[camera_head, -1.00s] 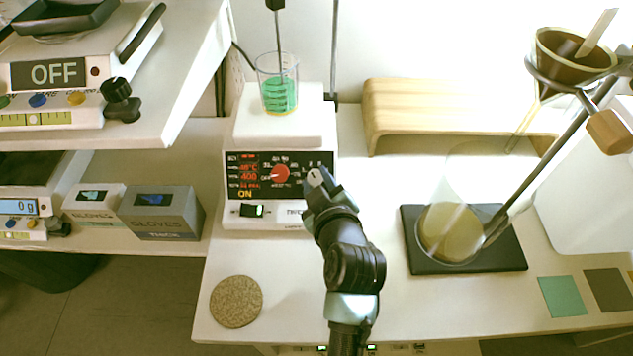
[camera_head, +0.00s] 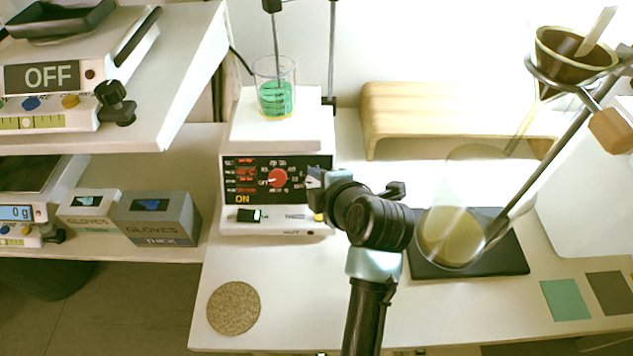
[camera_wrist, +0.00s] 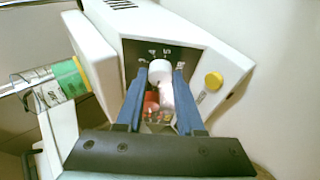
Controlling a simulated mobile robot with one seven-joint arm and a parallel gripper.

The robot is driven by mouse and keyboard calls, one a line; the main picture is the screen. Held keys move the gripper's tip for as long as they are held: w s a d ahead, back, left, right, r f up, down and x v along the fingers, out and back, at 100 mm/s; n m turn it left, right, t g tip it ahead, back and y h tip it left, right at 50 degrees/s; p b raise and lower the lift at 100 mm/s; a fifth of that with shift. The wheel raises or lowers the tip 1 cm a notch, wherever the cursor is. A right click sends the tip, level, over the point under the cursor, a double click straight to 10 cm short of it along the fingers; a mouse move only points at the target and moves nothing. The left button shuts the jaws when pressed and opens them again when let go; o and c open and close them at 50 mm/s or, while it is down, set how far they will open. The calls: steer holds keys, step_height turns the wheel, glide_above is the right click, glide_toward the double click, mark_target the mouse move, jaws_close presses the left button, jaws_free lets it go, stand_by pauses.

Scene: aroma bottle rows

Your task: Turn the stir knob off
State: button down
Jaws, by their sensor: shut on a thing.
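The stirrer hotplate (camera_head: 280,130) is a white box with a dark front panel, a red knob (camera_head: 278,178) and a display marked ON. The white stir knob (camera_wrist: 160,72) shows between my fingertips in the wrist view; in the head view my gripper mostly hides it. My gripper (camera_head: 314,180) is at the right end of the panel. In the wrist view my gripper (camera_wrist: 161,68) has its blue fingers shut on the stir knob. The red knob (camera_wrist: 151,102) shows beyond, between the fingers. The knob's exact setting cannot be read.
A beaker of green liquid (camera_head: 275,98) stands on the hotplate with a rod in it. A flask (camera_head: 450,235) on a dark stand base is to the right of my arm. A cork mat (camera_head: 233,308) lies in front, with bare table around it. Glove boxes (camera_head: 158,218) are at left.

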steer(key=shift+w+r+n+g, duration=0.1)
steer(key=shift+n+g, duration=0.5)
steer(key=shift+n, duration=1.1)
steer(key=c, duration=0.5)
jaws_free()
steer(key=p+v, duration=0.1)
steer(key=v, duration=0.5)
steer(key=p+v, duration=0.1)
steer(key=v, duration=0.6)
steer(key=shift+a, duration=0.25)
